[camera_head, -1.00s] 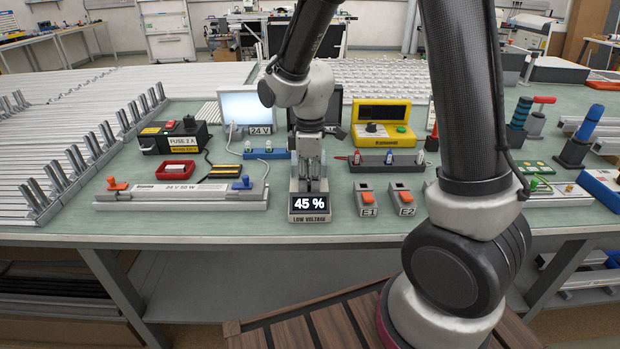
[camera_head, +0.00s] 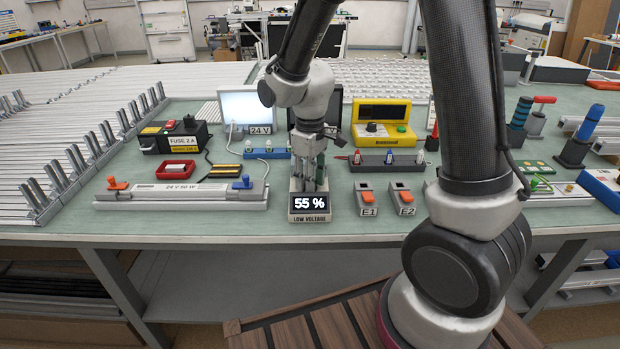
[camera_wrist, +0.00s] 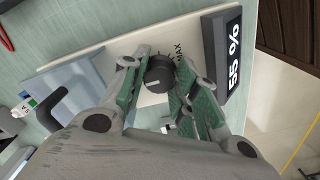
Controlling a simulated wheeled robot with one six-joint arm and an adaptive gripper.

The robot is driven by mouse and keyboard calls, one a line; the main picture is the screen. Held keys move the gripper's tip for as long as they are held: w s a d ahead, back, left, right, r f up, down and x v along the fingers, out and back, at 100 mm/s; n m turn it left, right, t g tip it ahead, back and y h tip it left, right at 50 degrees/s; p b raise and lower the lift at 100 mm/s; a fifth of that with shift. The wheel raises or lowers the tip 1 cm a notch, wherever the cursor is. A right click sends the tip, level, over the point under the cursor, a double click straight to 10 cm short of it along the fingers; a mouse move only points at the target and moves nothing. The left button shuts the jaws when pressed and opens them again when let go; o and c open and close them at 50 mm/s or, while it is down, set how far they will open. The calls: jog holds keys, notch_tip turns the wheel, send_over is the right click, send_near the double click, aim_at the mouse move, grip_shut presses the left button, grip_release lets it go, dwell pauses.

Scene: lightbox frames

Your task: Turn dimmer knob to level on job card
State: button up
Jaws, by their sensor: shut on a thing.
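The dimmer box (camera_head: 310,216) stands near the table's front edge, with a display (camera_head: 310,204) reading 55 % and a "LOW VOLTAGE" label below. In the wrist view the display (camera_wrist: 234,50) also reads 55 %. The dark round dimmer knob (camera_wrist: 159,74) sits on the pale top plate, beside a "MAX" mark. My gripper (camera_head: 310,185) points down over the dimmer box, its fingers shut on the knob. In the wrist view my gripper (camera_wrist: 158,78) has one finger on each side of the knob. I cannot make out a job card.
Switches E1 (camera_head: 367,200) and E2 (camera_head: 403,199) stand just right of the dimmer box. A 24 V driver bar (camera_head: 180,195) lies to the left. A blue terminal block (camera_head: 266,153) and a yellow meter (camera_head: 382,122) stand behind. Bare green table lies left of the box.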

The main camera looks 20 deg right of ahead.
jog(key=o, duration=0.7)
jog(key=shift+o, duration=0.2)
notch_tip(320, 180, up, 12)
dwell(0.5)
jog(key=s+d+r+m+t, duration=0.2)
jog(key=s+d+r+m, duration=0.2)
jog(key=s+d, duration=0.3)
jog(key=s+d+r+m+t, duration=0.2)
jog(key=s+d, duration=0.5)
jog(key=s, duration=0.4)
jog(key=shift+s+d+r+m, duration=0.35)
jog(key=shift+d+r+m, duration=0.05)
jog(key=shift+r+m, duration=0.5)
